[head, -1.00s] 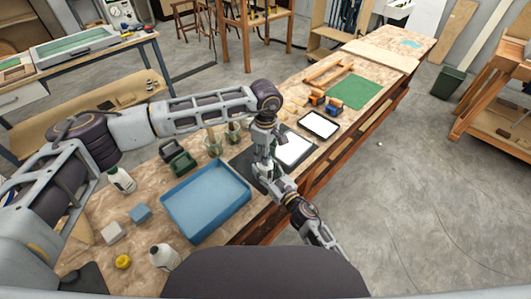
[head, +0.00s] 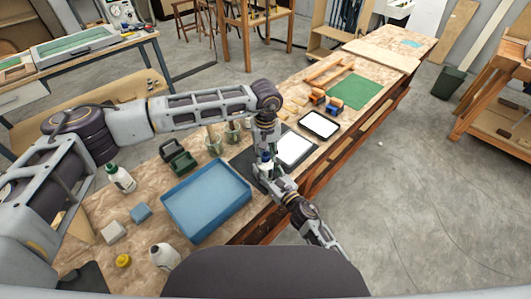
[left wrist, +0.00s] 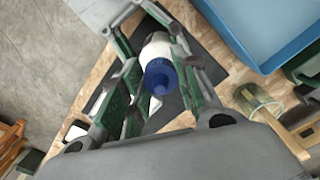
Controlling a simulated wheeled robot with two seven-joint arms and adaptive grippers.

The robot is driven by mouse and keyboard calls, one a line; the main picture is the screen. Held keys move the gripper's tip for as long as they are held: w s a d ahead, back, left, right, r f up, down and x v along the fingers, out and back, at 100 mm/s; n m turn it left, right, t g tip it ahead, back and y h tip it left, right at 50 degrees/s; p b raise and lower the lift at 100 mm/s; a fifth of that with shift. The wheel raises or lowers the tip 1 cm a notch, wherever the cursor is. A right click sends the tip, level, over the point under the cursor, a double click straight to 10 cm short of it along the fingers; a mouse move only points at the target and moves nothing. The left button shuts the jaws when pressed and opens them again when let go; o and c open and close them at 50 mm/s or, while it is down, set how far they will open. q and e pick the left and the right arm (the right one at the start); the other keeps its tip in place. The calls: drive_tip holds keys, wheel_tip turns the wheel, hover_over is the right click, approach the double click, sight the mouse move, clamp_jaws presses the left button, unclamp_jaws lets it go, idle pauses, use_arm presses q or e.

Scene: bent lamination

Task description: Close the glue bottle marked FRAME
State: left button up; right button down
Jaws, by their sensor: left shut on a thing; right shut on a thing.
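A white glue bottle with a blue cap (left wrist: 160,76) stands between my two grippers. In the head view its blue cap (head: 266,157) shows just below my left gripper (head: 266,150). My left gripper (left wrist: 160,85) comes from above and is shut on the blue cap, with its green-padded fingers on either side. My right gripper (head: 269,176) is shut on the white bottle body (left wrist: 156,47) lower down, over the dark mat (head: 240,162). I cannot read any label on the bottle, so the word FRAME does not show.
A blue tray (head: 206,236) lies left of the grippers. A green-capped white bottle (head: 121,179) and another white bottle (head: 163,256) stand nearby. Glass jars (head: 214,147) stand behind the tray. A white-topped black tray (head: 319,124) lies farther along the bench.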

use_arm(q)
drive_tip(key=m, duration=1.2)
drive_tip(key=shift+w+a+m, duration=0.1)
drive_tip(key=shift+m, duration=0.2)
drive_tip(key=o, duration=0.6)
drive_tip(key=shift+r, duration=2.2)
drive_tip(key=shift+c, duration=0.2)
